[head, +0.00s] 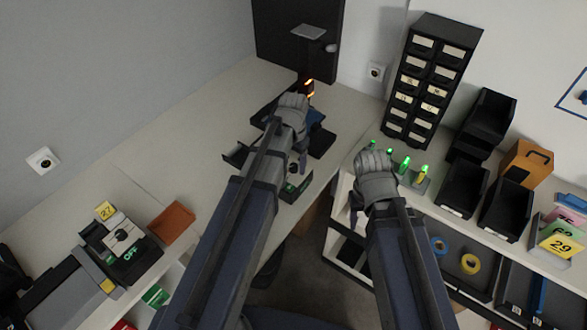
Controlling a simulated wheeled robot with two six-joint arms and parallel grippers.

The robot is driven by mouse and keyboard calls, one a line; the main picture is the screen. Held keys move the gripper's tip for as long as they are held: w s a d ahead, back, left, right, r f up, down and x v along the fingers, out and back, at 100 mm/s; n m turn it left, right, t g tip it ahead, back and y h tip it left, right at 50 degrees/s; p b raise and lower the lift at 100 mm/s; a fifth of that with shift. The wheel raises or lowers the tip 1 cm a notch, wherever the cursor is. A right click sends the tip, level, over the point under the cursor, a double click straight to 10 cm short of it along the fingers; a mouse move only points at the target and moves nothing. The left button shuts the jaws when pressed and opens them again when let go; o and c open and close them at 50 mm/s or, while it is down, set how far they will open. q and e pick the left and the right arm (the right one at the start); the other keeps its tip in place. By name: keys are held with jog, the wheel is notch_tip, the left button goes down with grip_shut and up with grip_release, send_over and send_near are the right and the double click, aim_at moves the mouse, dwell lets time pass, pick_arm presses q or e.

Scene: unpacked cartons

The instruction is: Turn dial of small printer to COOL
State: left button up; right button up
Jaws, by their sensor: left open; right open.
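A dark machine that looks like the small printer (319,142) stands on the back counter, with an orange glow and a blue plate. A small round dial (293,168) and a green label (294,188) show at its front; the label is too small to read. My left gripper (299,160) is open over its front, close to the dial, and my arm hides much of the machine. I cannot tell whether a finger touches the dial. My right gripper (356,208) is open and empty at the edge of the right counter.
A black device (149,262) with a dial and a green OFF label stands on the left counter, beside a brown block (172,223). A drawer cabinet (433,75), green-lit items (405,165) and black bins (464,188) line the right counter.

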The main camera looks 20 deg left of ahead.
pick_arm(q)
jog(key=shift+f, duration=0.1)
grip_shut()
dwell(0.5)
